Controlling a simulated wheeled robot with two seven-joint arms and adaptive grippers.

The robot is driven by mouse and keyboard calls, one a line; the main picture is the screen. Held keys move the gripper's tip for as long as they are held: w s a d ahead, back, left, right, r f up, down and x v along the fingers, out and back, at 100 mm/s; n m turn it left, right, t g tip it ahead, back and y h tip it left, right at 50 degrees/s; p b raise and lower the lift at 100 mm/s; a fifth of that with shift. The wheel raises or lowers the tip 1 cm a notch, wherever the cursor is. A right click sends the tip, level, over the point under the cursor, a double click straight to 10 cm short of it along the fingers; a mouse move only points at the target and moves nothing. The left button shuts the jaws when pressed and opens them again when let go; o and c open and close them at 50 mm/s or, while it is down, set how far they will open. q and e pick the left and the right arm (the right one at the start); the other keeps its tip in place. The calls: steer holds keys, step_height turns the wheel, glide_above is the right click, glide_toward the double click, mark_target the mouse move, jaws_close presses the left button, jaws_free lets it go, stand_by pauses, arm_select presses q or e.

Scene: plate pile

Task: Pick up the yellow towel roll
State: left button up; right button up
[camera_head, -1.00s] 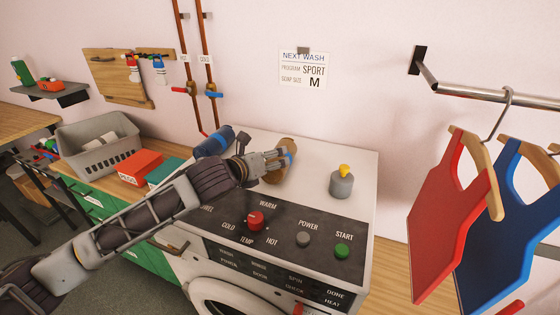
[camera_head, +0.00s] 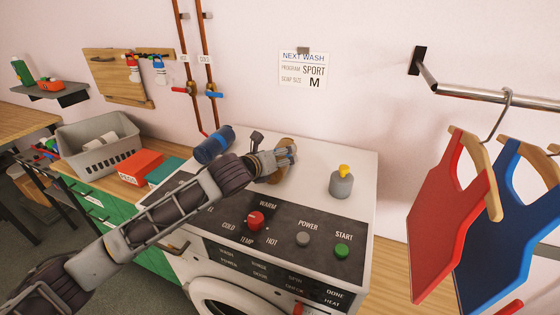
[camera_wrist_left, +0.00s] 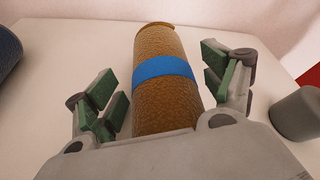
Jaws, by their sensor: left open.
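The towel roll (camera_wrist_left: 165,98) is ochre-yellow to brown with a blue band around its middle, and it lies on the white top of the washing machine (camera_head: 340,150). In the head view my left arm covers most of the roll (camera_head: 274,178). My left gripper (camera_head: 290,152) is open over it. In the left wrist view the green-padded fingers of my left gripper (camera_wrist_left: 163,90) stand on either side of the roll, with a gap visible on each side. My right gripper is in neither view.
A blue roll (camera_head: 215,145) lies to the left on the machine top. A grey bottle with a yellow cap (camera_head: 341,184) stands to the right. The control panel (camera_head: 285,240) is in front. Red and blue shirts (camera_head: 455,215) hang at the far right.

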arm_select(q)
steer(key=shift+c, duration=0.4)
steer(key=c, duration=1)
steer(key=shift+c, duration=0.7)
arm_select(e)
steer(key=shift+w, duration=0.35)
arm_select(q)
steer(key=shift+r, duration=0.2)
step_height(320, 180, up, 8)
steer(key=shift+f, duration=0.1)
steer(key=shift+r, duration=0.95)
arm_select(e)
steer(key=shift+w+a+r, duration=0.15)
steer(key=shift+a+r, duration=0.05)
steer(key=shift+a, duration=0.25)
